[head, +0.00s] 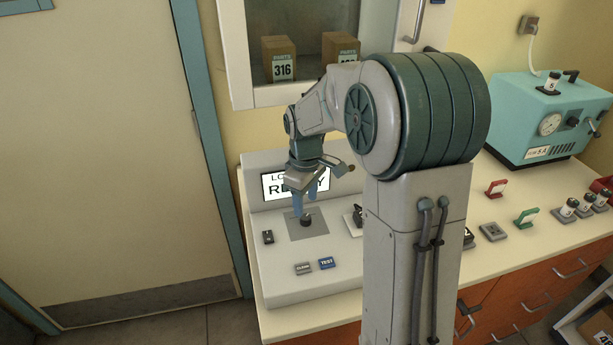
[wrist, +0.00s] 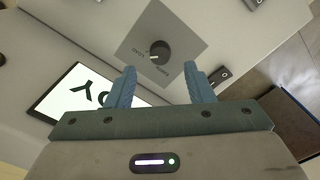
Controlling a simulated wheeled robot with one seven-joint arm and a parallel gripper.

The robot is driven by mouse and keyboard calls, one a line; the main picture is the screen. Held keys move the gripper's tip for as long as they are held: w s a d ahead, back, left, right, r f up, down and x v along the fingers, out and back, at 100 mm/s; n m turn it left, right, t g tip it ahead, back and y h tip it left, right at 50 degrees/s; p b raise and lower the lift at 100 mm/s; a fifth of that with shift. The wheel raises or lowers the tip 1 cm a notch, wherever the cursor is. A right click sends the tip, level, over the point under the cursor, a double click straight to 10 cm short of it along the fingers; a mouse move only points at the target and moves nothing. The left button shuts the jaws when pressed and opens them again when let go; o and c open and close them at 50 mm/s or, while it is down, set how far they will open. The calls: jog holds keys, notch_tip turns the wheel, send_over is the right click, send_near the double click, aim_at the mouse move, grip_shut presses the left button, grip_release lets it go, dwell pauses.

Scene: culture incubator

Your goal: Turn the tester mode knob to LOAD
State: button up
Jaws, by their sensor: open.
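The tester (head: 335,262) is a pale console on the left end of the counter. Its mode knob (wrist: 158,51) is a round black dial on a grey square plate (wrist: 185,22). The knob (head: 306,220) also shows in the head view, just below my gripper. A white mark on the knob and small lettering beside it show in the wrist view, but I cannot read the setting surely. My gripper (wrist: 159,88) is open and empty, its fingers pointing at the knob and apart from it. The tester's screen (head: 281,186) is partly hidden by my gripper (head: 303,207) in the head view.
A small black switch (head: 268,237) sits left of the knob. A teal machine (head: 552,115) stands at the right. My arm hides the middle of the counter.

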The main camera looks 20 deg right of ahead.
aim_at(306, 217)
notch_tip(306, 217, up, 9)
jog(key=shift+s, duration=0.1)
dwell(0.4)
